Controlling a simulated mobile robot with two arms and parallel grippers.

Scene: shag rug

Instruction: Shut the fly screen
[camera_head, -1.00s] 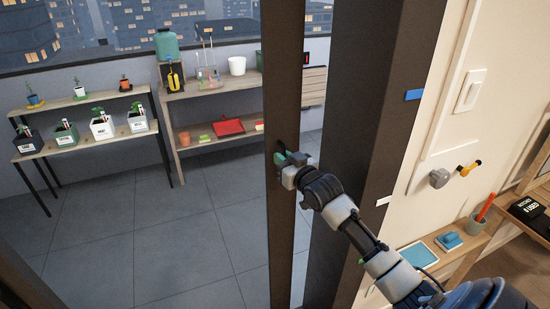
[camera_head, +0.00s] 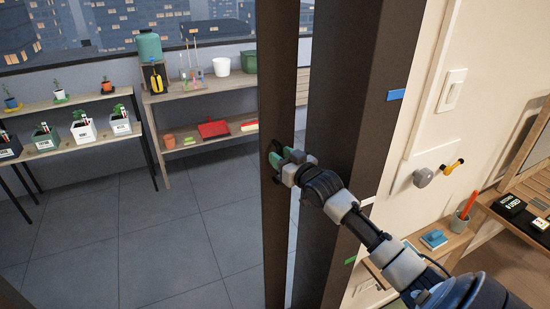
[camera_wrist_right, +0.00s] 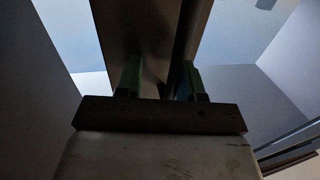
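The fly screen shows in the head view as a tall dark upright bar (camera_head: 277,80), with a dark handle area (camera_head: 275,150) about halfway down. A narrow gap lies between this bar and the wide dark door post (camera_head: 345,90) to its right. My right gripper (camera_head: 291,157) is at the handle height, against or very near the bar. In the right wrist view the two green fingertips (camera_wrist_right: 158,78) stand apart, in front of a dark bar (camera_wrist_right: 150,30). Contact with the handle is hidden. My left gripper is not in view.
Beyond the opening are a tiled floor (camera_head: 180,220), a plant stand (camera_head: 75,105) and a shelf (camera_head: 200,90).

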